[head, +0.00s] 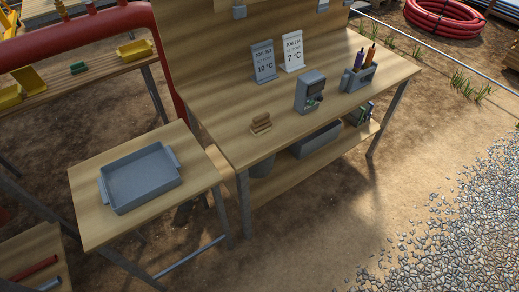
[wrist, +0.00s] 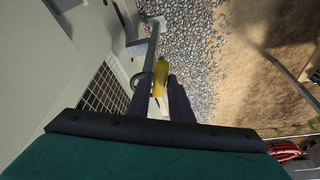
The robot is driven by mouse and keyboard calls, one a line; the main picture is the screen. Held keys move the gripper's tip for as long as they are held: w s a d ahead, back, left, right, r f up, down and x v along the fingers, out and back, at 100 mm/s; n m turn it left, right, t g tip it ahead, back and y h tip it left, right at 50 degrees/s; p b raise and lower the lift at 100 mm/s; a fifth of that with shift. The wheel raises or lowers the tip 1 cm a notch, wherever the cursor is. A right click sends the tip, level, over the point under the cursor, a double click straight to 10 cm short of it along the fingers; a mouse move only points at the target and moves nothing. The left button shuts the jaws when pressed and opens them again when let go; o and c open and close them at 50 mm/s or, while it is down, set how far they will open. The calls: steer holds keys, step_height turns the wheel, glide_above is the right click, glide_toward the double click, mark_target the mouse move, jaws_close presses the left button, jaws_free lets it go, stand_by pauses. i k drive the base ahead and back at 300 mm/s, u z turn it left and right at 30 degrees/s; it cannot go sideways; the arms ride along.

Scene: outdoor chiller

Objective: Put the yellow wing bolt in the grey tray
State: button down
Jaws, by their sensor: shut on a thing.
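The yellow wing bolt (wrist: 161,76) shows in the wrist view, between the dark fingers of my gripper (wrist: 162,92). My gripper is shut on it; the fingers hide its lower part. The grey tray (head: 113,199) is in the head view, on a small wooden table at the left. It looks empty and has a raised rim with a handle at each end. My gripper is not in the head view, and the tray does not show in the wrist view.
In the wrist view, a pale cabinet with a dark grille (wrist: 103,93) and a grey pipe stand close on the left, with gravel beyond. In the head view, a workbench (head: 215,95) with signs and a grey device (head: 309,92) stands right of the small table (head: 90,225).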

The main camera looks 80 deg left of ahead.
mark_target(144, 179)
steer(key=u, duration=0.4)
steer(key=k, duration=0.15)
steer(key=u, duration=3.1)
steer(key=k, duration=0.15)
steer(key=u, duration=1.7)
